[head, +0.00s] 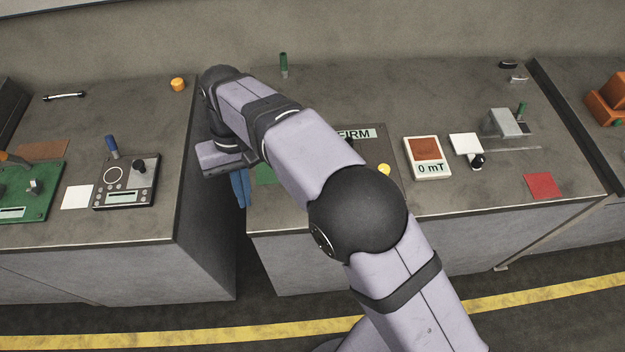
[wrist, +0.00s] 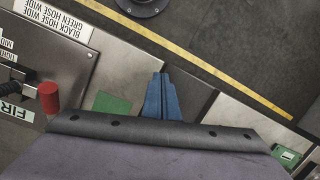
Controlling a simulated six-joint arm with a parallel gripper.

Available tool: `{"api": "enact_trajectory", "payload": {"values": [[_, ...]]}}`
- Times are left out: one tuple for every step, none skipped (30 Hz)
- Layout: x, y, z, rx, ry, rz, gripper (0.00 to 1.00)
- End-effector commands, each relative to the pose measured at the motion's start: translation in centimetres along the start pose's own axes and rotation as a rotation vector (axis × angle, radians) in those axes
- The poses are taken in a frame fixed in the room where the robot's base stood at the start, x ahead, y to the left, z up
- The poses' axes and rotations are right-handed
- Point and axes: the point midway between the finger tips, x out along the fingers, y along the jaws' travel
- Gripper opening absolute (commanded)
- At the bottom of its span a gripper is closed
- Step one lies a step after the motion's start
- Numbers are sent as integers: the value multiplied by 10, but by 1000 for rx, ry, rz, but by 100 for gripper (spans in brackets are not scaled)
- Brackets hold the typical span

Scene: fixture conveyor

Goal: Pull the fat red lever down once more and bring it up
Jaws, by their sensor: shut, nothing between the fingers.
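The red cylindrical grip of the fat lever (wrist: 48,98) shows at the left of the wrist view, on a black shaft beside the panel labels. In the head view my arm hides this lever. My gripper (wrist: 160,76) has blue fingers, which lie together in the middle of the wrist view with nothing between them. It is apart from the red grip, off to its right in that view. In the head view my gripper (head: 242,204) points down by the gap between two benches, left of the control panel (head: 398,190).
A green patch (wrist: 112,104) lies on the bench between the panel and my fingers. A yellow knob (head: 384,169) and a "0 mT" display (head: 428,158) are to the right. A black box with a blue lever (head: 111,146) stands on the left bench.

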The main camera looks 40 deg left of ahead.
Motion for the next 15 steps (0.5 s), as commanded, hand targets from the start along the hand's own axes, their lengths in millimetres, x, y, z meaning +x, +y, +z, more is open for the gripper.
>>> {"api": "enact_trajectory", "payload": {"values": [[21,-1,18,-38,-44,58,0],[31,1,28,-60,-69,99,0],[43,6,41,-91,-102,158,0],[52,13,52,-116,-128,208,0],[60,20,62,-143,-154,263,0],[70,33,77,-183,-190,342,0],[75,44,87,-215,-216,404,0],[80,55,97,-249,-243,468,0],[84,72,108,-295,-277,558,0],[85,85,116,-332,-301,624,0],[85,99,123,-370,-326,692,0],[83,116,130,-422,-354,781,0],[81,128,134,-462,-375,845,0],[78,140,138,-503,-395,909,0],[73,154,141,-558,-420,990,0]]}}
